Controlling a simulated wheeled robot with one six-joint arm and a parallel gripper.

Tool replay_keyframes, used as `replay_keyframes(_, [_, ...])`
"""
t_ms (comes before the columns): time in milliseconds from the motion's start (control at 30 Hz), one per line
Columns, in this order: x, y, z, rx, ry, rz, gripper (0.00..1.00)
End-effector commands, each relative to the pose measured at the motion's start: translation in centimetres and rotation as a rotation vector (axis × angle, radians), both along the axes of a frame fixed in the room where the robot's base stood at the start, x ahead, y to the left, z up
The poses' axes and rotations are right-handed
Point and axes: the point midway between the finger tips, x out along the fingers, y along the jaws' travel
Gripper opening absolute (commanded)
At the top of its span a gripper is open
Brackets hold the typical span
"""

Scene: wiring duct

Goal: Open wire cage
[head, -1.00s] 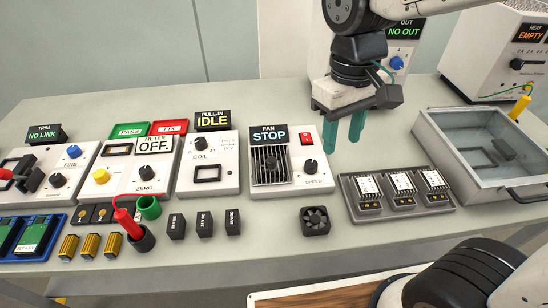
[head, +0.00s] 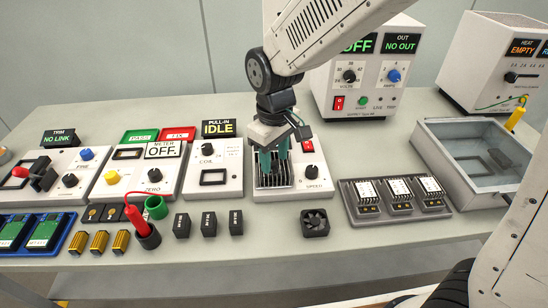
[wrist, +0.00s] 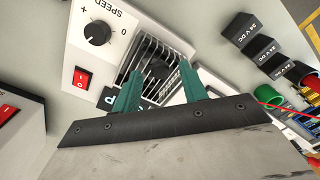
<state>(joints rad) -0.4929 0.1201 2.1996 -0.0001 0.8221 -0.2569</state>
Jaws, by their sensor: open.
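The wire cage (head: 273,183) is a grille of thin parallel bars on the front left of the white fan unit (head: 318,186). It lies flat and looks closed. In the wrist view the cage (wrist: 157,88) shows between and beyond my fingers, with a dark block near its middle. My gripper (head: 273,172) is directly over the cage with its teal fingers pointing down. In the wrist view the fingers are apart, one on each side of the dark block, and nothing is clearly held. Whether the fingertips touch the bars cannot be told. My gripper hides the fan's display in the head view.
The fan unit's speed knob (head: 310,171) and red switch (head: 308,146) are just right of my gripper. The pull-in unit (head: 226,184) stands close on the left. A loose black fan (head: 315,223) and black blocks (head: 209,224) lie in front.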

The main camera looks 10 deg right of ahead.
Motion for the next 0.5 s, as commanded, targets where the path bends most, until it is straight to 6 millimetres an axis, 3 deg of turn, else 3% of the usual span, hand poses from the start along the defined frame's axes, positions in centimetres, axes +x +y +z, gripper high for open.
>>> replay_keyframes(367, [-0.06,0.15,-0.79,0.0,0.0,0.002,0.43])
replay_keyframes(500, [-0.06,0.15,-0.78,0.0,0.0,0.002,0.04])
